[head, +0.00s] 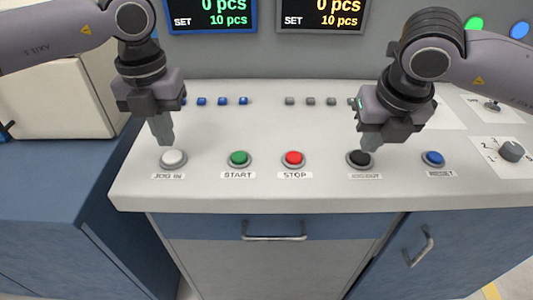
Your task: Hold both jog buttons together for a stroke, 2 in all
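The white button (173,157) labelled JOG IN stands at the left of the light console top. The black button (359,158) is right of the red one; its label is too blurred to read surely. My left gripper (164,138) points down with its fingers together, its tips just above and behind the white button. My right gripper (369,142) also points down with its fingers together, its tips over the back of the black button. Whether either tip touches its button is hard to tell.
A green START button (239,158) and red STOP button (293,158) sit between the grippers. A blue button (433,158) and rotary knob (511,151) are at the right. Two displays (211,14) (321,14) read 0 pcs, SET 10 pcs.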

